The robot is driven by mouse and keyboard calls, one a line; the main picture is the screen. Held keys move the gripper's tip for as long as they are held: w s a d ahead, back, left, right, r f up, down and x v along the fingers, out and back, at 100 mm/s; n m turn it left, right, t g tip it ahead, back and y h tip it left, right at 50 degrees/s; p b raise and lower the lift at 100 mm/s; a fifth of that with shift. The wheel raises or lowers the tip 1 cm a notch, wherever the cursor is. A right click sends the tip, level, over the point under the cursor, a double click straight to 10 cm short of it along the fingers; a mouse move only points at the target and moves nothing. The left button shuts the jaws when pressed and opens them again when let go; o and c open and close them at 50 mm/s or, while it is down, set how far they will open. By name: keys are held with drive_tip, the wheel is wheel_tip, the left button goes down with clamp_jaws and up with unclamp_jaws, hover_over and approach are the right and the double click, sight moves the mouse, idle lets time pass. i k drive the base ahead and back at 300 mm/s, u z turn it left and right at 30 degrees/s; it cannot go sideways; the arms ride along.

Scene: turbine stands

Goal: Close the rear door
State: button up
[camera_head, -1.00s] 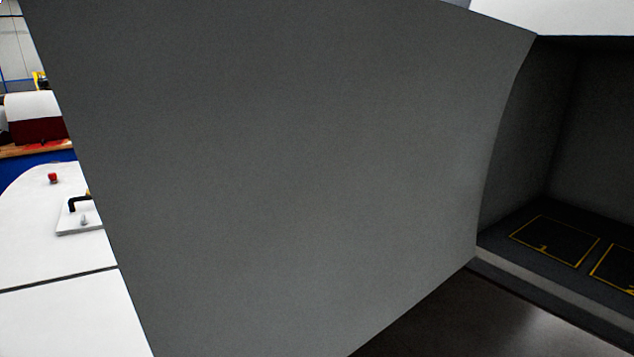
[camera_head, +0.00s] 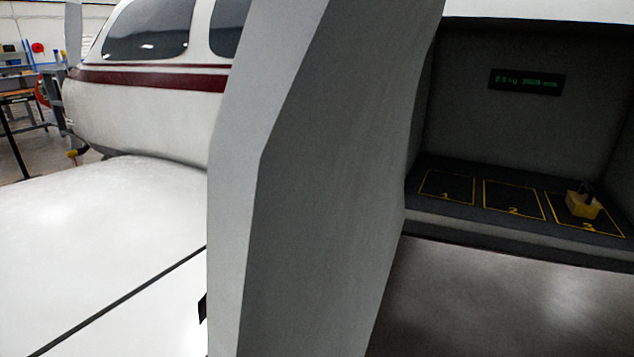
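The rear door (camera_head: 335,150) is a large grey panel standing open in the middle of the head view, seen nearly edge-on. Its pale edge (camera_head: 245,190) faces left, and its right side meets the opening of a dark compartment (camera_head: 475,100). A small dark part (camera_head: 202,308) juts from the door's lower left edge; I cannot tell what it is. The door's lower end runs out of the picture. My gripper is not in view.
The compartment floor has yellow-outlined squares (camera_head: 513,200) marked 1, 2 and 3. A yellow block (camera_head: 583,204) with a dark handle sits on square 3. A lit display (camera_head: 526,81) is on the back wall. A white wing (camera_head: 90,230) and fuselage (camera_head: 150,110) fill the left.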

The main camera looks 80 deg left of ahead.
sight(307, 152)
drive_tip(key=u, duration=2.1)
drive_tip(key=k, duration=1)
drive_tip(key=z, duration=0.7)
drive_tip(key=i, duration=0.8)
drive_tip(key=u, duration=0.75)
